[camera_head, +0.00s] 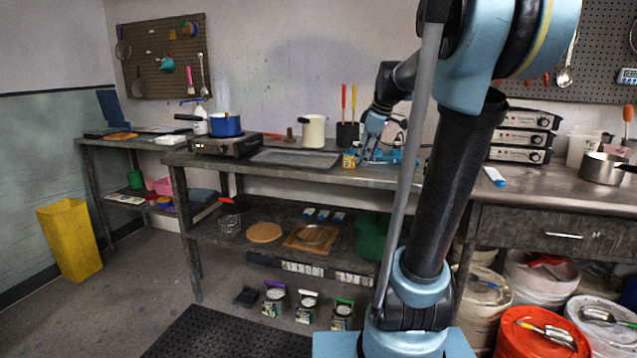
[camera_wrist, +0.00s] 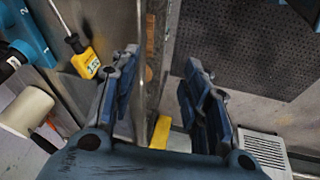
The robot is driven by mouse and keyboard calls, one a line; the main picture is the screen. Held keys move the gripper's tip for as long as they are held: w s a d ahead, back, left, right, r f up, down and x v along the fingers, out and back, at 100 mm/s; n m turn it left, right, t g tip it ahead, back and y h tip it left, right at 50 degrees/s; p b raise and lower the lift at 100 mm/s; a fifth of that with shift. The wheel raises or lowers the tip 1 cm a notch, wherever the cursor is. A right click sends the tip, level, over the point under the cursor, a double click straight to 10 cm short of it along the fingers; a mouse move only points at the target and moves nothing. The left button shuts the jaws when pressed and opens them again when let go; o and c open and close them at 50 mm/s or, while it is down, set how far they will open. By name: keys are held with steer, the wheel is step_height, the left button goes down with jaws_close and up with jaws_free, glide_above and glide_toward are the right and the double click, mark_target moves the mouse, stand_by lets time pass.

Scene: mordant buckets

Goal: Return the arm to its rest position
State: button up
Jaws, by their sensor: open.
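My arm rises in front of the head camera and bends over to the workbench behind it. My gripper (camera_head: 368,152) points down over the bench, near its front edge. In the wrist view my gripper (camera_wrist: 160,66) has its two blue fingers wide apart. Nothing is held between them. The bench edge and a yellow piece show through the gap, apart from the fingers as far as I can tell. A small yellow item with a label (camera_wrist: 89,63) lies to the left of the fingers; a yellow item (camera_head: 349,161) also shows beside the gripper in the head view.
A metal tray (camera_head: 295,158), a hot plate (camera_head: 225,145) with a blue pot (camera_head: 226,125) and a cream pot (camera_head: 313,131) stand left of the gripper. Stacked instruments (camera_head: 522,135) stand right. Buckets crowd the lower right. A yellow bin (camera_head: 70,240) stands on the floor at left.

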steer(key=s+d+f+m+h, duration=0.1)
steer(key=s+f+m, duration=0.5)
steer(key=s+f, duration=0.5)
steer(key=s+d+f+m+g+h, duration=0.1)
steer(key=s+d+f+m, duration=0.1)
steer(key=s+f+m, duration=0.4)
steer(key=s+f, duration=0.5)
steer(key=s, duration=0.6)
steer(key=shift+f+m, duration=0.35)
steer(key=shift+m, duration=0.05)
steer(key=shift+w+f, duration=0.2)
steer(key=shift+w, duration=0.2)
